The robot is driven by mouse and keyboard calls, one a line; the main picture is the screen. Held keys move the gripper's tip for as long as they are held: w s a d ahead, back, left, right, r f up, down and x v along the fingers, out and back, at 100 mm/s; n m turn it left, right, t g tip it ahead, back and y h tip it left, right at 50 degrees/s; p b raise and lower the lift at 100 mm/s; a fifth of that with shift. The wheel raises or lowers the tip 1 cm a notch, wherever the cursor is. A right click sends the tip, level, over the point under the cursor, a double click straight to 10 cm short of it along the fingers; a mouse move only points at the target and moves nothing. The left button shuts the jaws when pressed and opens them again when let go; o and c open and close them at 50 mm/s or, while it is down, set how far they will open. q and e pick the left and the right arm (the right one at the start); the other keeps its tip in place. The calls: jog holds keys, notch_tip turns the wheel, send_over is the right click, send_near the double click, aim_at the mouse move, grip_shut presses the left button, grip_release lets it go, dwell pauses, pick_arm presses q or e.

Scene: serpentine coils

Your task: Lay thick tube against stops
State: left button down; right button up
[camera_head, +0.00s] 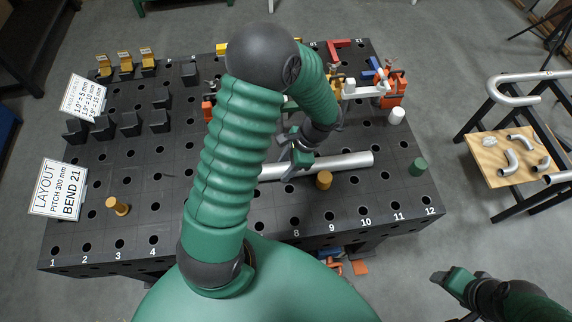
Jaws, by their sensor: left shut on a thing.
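A thick silver tube (345,163) lies low over the black perforated table (262,216), running left to right. My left gripper (296,168) comes down over it from above and is shut on it, left of its right end. My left arm hides the tube's left part. A brass stop (323,180) stands at the tube's front side; I cannot tell whether they touch. Another brass stop (118,206) stands at the front left. A green stop (418,166) and a white one (396,116) stand to the right. My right gripper (452,290) is off the table at the lower right; its fingers are unclear.
Black blocks (130,123) stand at the table's left, with yellow-topped pieces (126,65) behind. Two signs (60,189) stand at the left edge. Red and white clamps (391,88) stand at the back right. A side rack (520,155) holds bent tubes. The front row is mostly clear.

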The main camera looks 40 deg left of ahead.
pick_arm(q)
jog(key=shift+s+d, duration=0.25)
dwell(0.9)
jog(key=c, duration=1.1)
grip_release()
jog(key=o, duration=0.4)
jog(key=shift+d, duration=0.1)
jog(key=v, duration=1.6)
jog(key=shift+d+r+p, duration=0.2)
jog(key=shift+r+p, duration=0.2)
jog(key=s+d+f+n+t+h, duration=0.2)
jog(key=s+d+f+n+t, duration=0.3)
jog(key=d+n+t, duration=0.1)
jog(key=shift+s+d+f+n+h, duration=0.2)
jog(key=shift+s+f+n+h, duration=0.15)
jog(key=shift+n, duration=0.55)
